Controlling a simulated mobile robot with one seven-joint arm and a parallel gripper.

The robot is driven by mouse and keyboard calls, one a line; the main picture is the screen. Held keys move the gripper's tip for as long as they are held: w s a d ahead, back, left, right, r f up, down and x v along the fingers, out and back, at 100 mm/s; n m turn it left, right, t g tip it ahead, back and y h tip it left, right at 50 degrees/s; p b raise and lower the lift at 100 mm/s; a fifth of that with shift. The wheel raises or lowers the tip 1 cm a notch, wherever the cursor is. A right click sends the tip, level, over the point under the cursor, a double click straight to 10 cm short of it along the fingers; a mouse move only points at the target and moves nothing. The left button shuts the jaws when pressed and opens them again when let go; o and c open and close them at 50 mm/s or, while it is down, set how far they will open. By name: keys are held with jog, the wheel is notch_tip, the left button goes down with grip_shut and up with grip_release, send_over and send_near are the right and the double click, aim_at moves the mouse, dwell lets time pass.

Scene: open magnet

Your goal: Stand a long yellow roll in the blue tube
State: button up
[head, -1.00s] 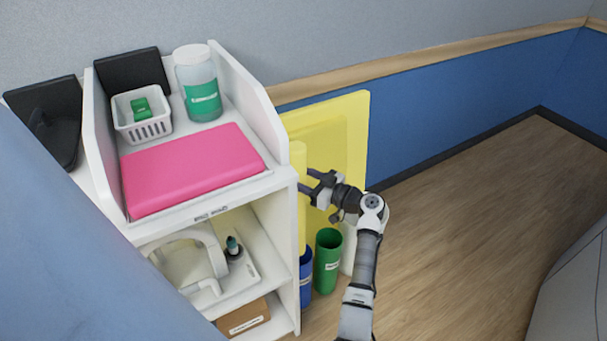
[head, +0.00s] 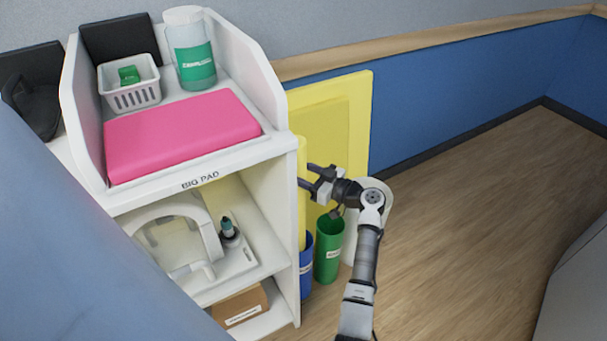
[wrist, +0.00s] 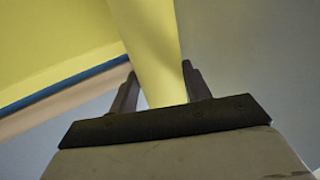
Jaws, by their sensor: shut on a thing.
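A long yellow roll (head: 302,170) stands nearly upright beside the white shelf unit in the head view. My gripper (head: 308,179) is shut on it partway along its length. The roll also shows between my two fingers in the wrist view (wrist: 150,50). The blue tube (head: 306,278) stands on the floor below, against the shelf unit's side. The roll's lower part runs down to the blue tube's mouth and appears to be at or inside it; I cannot tell how deep.
A green tube (head: 328,250) stands right of the blue tube, with a white tube (head: 349,243) partly hidden behind it. A yellow panel (head: 345,115) leans against the wall behind. The white shelf unit (head: 285,180) is close on the left. The floor to the right is clear.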

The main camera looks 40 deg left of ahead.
aim_at(304, 213)
jog(key=shift+f+b, duration=8.4)
jog(key=shift+b, duration=0.7)
jog(key=o, duration=1.1)
jog(key=shift+d, duration=0.1)
